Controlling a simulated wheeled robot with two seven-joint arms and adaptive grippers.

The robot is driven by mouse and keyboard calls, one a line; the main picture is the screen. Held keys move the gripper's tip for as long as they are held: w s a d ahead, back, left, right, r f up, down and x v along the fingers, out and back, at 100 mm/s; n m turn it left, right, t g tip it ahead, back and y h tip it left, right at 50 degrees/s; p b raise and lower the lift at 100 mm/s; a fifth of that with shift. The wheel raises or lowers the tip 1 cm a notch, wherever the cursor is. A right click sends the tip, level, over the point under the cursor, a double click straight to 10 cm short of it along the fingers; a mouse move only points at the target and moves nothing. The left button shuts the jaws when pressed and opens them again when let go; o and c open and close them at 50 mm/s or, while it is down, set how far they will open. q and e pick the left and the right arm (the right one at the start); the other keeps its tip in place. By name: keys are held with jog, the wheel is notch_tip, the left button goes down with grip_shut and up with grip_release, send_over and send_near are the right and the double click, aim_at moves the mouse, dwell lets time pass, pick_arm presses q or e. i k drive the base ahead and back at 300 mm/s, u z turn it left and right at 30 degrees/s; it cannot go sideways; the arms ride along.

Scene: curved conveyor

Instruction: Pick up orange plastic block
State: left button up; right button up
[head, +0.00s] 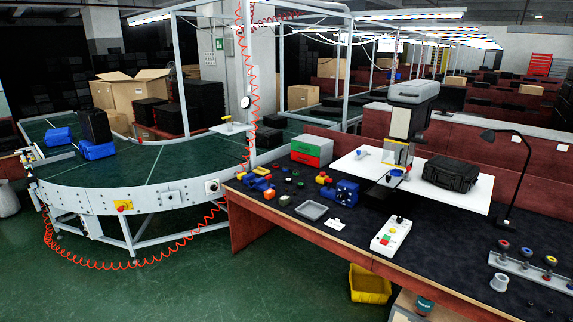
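A small orange-red block (269,194) lies near the left end of the dark workbench (440,245), in a cluster of small parts. The pieces are too small to tell for certain which one is the orange plastic block. Neither of my grippers is in view.
A curved green conveyor (165,165) with blue pieces and a black case stands at left. A grey tray (311,210), a button box (391,236), a press (408,125), a black case (451,173) and a lamp (520,150) occupy the bench.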

aim_at(270, 195)
jog(key=u, duration=0.7)
jog(key=i, duration=3.8)
jog(key=z, duration=0.25)
